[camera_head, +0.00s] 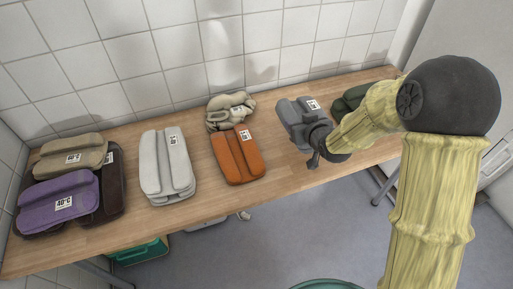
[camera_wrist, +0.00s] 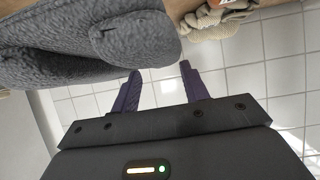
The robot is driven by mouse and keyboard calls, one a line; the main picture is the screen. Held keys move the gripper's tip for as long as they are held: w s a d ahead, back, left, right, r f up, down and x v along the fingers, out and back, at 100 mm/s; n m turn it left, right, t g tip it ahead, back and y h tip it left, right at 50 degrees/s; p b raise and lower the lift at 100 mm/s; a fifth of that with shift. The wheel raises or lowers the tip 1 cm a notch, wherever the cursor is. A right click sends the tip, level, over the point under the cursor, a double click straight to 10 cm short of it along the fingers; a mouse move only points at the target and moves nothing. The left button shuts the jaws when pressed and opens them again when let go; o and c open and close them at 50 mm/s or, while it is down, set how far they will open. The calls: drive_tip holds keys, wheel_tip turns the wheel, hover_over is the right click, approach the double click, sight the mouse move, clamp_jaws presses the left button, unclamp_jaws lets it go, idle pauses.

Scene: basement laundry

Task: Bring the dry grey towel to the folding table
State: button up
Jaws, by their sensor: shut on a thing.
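A folded dark grey towel (camera_head: 291,111) with a small white tag shows on the right half of the wooden table (camera_head: 85,242) in the head view. In the wrist view the grey towel (camera_wrist: 80,42) fills the upper left, close to the fingers. My gripper (camera_head: 310,133) is at the towel's near right side, and its purple fingers (camera_wrist: 160,75) show in the wrist view. It is shut on the grey towel. The exact grip is partly hidden, and I cannot tell whether the towel touches the table.
An orange towel (camera_head: 237,156), a crumpled beige towel (camera_head: 222,113) and a pale grey towel (camera_head: 157,167) lie to the left. Purple (camera_head: 60,201), tan and dark brown towels are stacked at far left. A dark green one (camera_head: 349,100) lies right. A tiled wall stands behind.

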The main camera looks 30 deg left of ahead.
drive_tip(key=shift+s+a, duration=0.35)
drive_tip(key=shift+a, duration=0.35)
drive_tip(key=shift+f, duration=0.1)
drive_tip(key=b, duration=0.1)
hover_over(289, 157)
wheel_tip(289, 157, down, 6)
drive_tip(key=shift+f, duration=0.1)
wheel_tip(289, 157, down, 4)
drive_tip(key=shift+r, duration=0.1)
drive_tip(key=o, duration=1.1)
drive_tip(key=shift+b, duration=0.3)
